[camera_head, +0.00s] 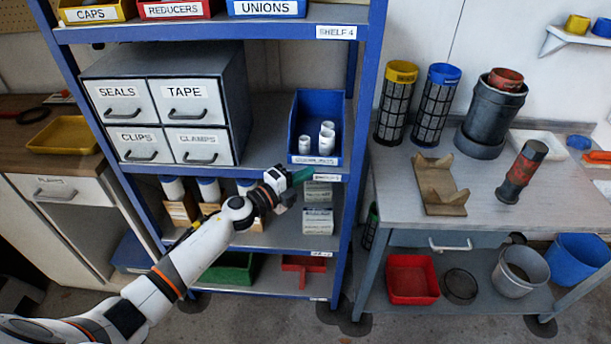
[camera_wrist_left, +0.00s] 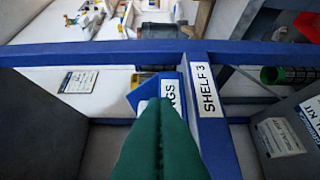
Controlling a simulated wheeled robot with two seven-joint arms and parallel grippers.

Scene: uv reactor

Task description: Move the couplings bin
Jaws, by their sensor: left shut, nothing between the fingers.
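The couplings bin (camera_head: 318,105) is a blue open-topped bin on the middle shelf of the blue rack, at its right end. Several white couplings (camera_head: 326,139) stand in it. Its white front label is partly covered; in the left wrist view the end of the label (camera_wrist_left: 171,93) reads "NGS" on the blue bin (camera_wrist_left: 143,91). My left gripper (camera_head: 302,174) has green fingers and is just below the bin's front, by the shelf edge. Its fingers (camera_wrist_left: 158,103) are shut together and empty. I cannot tell whether they touch the bin. My right gripper is not in view.
A grey drawer cabinet (camera_head: 165,104) stands left of the bin, with a gap between. The rack's blue upright (camera_head: 361,100) is close on the right. Small boxes (camera_head: 318,221) sit on the shelf below. A workbench (camera_head: 480,193) with filters and a cradle stands right.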

